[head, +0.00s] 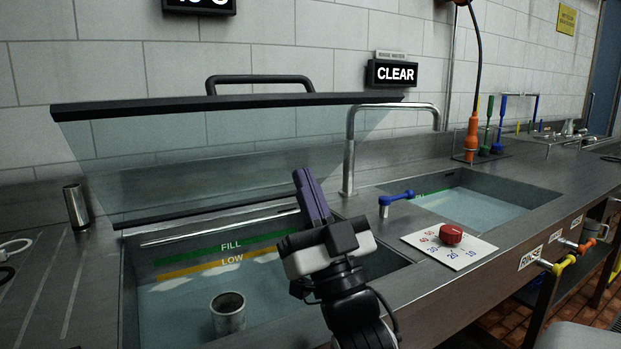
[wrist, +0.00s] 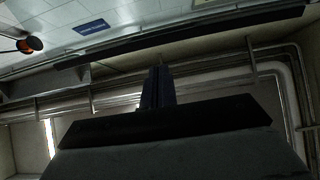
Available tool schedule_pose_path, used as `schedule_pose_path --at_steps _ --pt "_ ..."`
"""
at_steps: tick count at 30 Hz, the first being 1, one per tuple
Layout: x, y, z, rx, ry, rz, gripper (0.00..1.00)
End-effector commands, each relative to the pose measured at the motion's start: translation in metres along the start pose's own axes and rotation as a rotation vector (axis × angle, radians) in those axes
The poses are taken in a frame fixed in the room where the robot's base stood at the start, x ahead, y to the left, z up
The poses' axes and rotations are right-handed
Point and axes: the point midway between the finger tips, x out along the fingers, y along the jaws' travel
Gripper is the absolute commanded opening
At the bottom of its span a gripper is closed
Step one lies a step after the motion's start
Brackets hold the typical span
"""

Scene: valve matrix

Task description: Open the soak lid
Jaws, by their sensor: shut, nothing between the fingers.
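The soak lid (head: 230,140) is a clear panel with a black top edge and a black bar handle (head: 258,80). It stands tilted up, leaning back over the rear of the left sink (head: 128,290). The sink holds water and shows green FILL and yellow LOW bands. My gripper (head: 305,180) is shut and empty, its fingers pointing up in front of the lid's right part. I cannot tell whether it touches the lid. In the wrist view the shut fingers (wrist: 157,85) point away, with a dark bar (wrist: 200,32) beyond them.
A metal cylinder (head: 228,312) stands in the left sink. A tall faucet (head: 349,150) rises right of the lid. A blue lever (head: 397,198), a red knob (head: 451,234) on a dial plate and a second sink (head: 470,205) lie to the right. A CLEAR sign (head: 392,73) hangs on the wall.

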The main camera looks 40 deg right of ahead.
Motion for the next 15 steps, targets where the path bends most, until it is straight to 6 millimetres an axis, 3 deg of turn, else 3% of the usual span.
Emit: schedule_pose_path --at_steps 1,15 --pt "0.011 0.000 -0.004 0.001 -0.001 0.000 0.00" --pt "0.061 0.000 -0.004 0.002 -0.001 0.000 0.00"
